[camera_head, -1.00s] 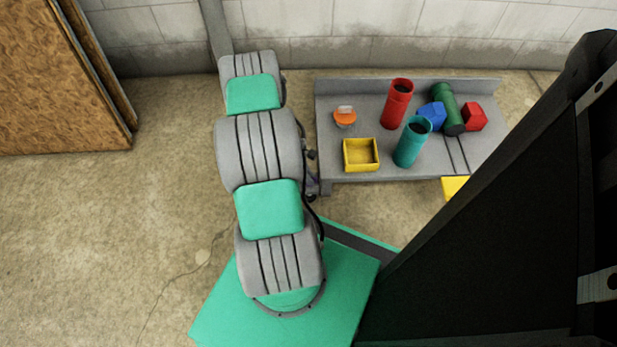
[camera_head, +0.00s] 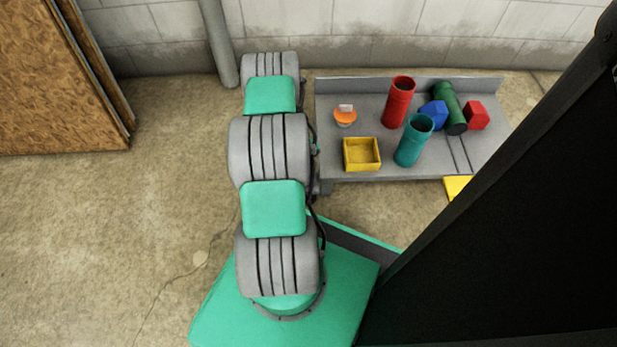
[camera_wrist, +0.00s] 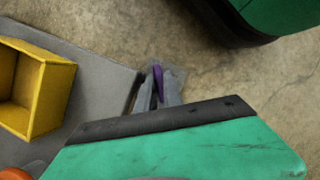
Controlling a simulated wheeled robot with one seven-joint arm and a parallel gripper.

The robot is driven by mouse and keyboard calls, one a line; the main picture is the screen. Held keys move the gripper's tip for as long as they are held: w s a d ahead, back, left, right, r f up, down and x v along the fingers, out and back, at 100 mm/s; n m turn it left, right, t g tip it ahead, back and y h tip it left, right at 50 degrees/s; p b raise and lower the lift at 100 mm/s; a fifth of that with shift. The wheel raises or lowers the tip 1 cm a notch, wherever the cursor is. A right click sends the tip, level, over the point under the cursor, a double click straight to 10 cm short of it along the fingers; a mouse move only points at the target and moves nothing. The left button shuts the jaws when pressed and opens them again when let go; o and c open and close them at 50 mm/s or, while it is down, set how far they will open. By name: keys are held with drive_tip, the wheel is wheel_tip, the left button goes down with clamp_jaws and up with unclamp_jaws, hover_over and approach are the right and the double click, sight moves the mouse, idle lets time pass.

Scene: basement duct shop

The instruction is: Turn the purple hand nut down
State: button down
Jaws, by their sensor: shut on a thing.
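The purple hand nut (camera_wrist: 158,83) shows in the wrist view as a narrow purple piece between the fingers of my gripper (camera_wrist: 157,88). My gripper is shut on it, just past the edge of the grey bench. Most of the nut is hidden by the fingers, and what it sits on is mostly hidden too. In the head view my arm covers that spot, so neither the nut nor the gripper's fingers can be seen there.
The grey bench (camera_head: 360,108) holds a yellow open box (camera_head: 361,154), which also shows near my gripper in the wrist view (camera_wrist: 50,95). An orange piece (camera_head: 345,117), red tube (camera_head: 399,102), teal tube (camera_head: 414,140), green cylinder (camera_head: 449,108), blue block (camera_head: 434,114) and red block (camera_head: 477,116) stand there.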

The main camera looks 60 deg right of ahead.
drive_tip(key=m+y, duration=0.1)
drive_tip(key=m, duration=0.2)
drive_tip(key=m+t, duration=0.1)
drive_tip(key=m, duration=0.2)
drive_tip(key=shift+s+d+m+t+y+b, duration=0.1)
drive_tip(key=shift+m+t+y+b, duration=0.2)
drive_tip(key=shift+m+y+b, duration=0.1)
idle(0.3)
drive_tip(key=c, duration=1.5)
unclamp_jaws()
drive_tip(key=shift+r, duration=0.1)
drive_tip(key=p+v, duration=0.3)
drive_tip(key=v, duration=0.4)
drive_tip(key=shift+d+r, duration=0.1)
drive_tip(key=shift+r, duration=0.15)
